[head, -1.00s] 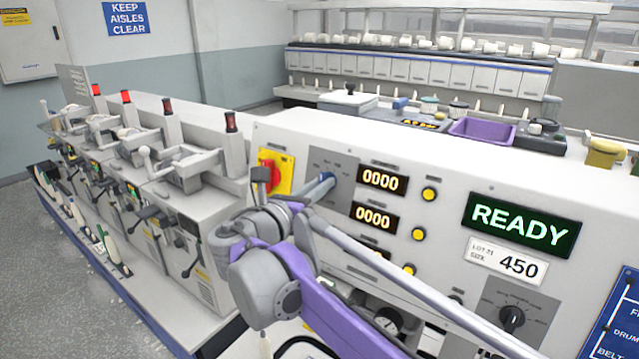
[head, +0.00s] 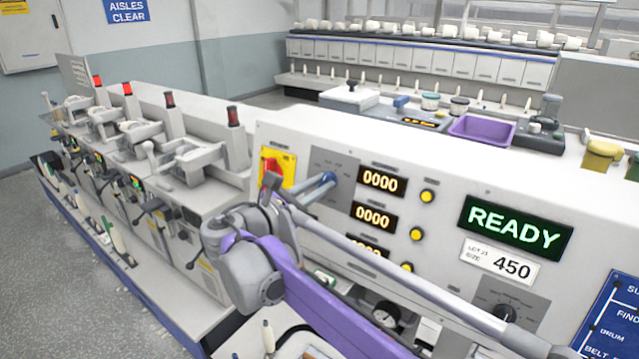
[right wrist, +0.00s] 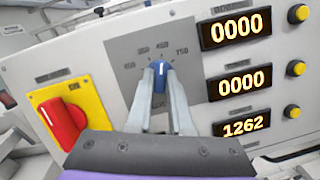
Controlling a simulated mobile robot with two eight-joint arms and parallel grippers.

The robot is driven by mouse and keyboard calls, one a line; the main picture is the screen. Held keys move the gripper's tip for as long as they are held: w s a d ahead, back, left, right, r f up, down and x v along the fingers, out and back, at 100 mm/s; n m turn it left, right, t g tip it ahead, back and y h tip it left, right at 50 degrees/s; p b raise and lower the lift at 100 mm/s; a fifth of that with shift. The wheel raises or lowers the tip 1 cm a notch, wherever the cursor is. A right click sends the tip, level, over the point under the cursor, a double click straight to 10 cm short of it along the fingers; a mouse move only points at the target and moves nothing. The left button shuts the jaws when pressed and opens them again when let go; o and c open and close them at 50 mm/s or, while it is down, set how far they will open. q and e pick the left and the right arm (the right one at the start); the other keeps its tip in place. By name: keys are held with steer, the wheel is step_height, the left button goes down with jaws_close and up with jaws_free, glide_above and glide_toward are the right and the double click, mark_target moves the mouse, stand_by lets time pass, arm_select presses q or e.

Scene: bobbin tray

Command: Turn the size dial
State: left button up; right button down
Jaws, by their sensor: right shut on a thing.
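The size dial is a small blue knob (right wrist: 160,75) with a white pointer line. It sits on a grey plate (head: 325,160) marked with numbers, which also shows in the right wrist view (right wrist: 122,48). The pointer line stands nearly upright, close to the 450 mark. My right gripper (right wrist: 160,84) is shut on the knob, one finger on each side. In the head view the right gripper (head: 327,180) reaches the plate and mostly hides the knob. A size card (head: 499,262) reads 450. My left gripper is not in view.
A red and yellow switch (right wrist: 63,118) lies just left of the dial plate. Number displays (head: 381,181) and yellow buttons (head: 427,196) lie to its right. A green READY screen (head: 516,228) and a black knob (head: 505,310) are farther right.

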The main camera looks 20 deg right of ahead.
stand_by(0.3)
steer(key=c, duration=0.8)
jaws_free()
steer(key=b+v, duration=0.1)
steer(key=v, duration=1)
steer(key=s+d+f+m+g+y, duration=0.2)
steer(key=s+d+f+m+y, duration=0.25)
steer(key=f, duration=0.45)
steer(key=s+d+f+m+g+y, duration=0.1)
steer(key=s+d+f+m+y, duration=0.25)
steer(key=s+f, duration=0.45)
steer(key=s+a+f+m+y, duration=0.1)
steer(key=s+f+m+y, duration=0.1)
steer(key=f, duration=0.3)
steer(key=s+a+f+m+y, duration=0.2)
steer(key=s+f+m+y, duration=0.1)
steer(key=s+f+m, duration=0.1)
steer(key=s+a+f+m+y, duration=0.2)
steer(key=f+m, duration=0.3)
steer(key=f, duration=0.3)
steer(key=shift+s+t+y, duration=0.3)
steer(key=shift+s+y, duration=0.3)
steer(key=shift+s, duration=0.3)
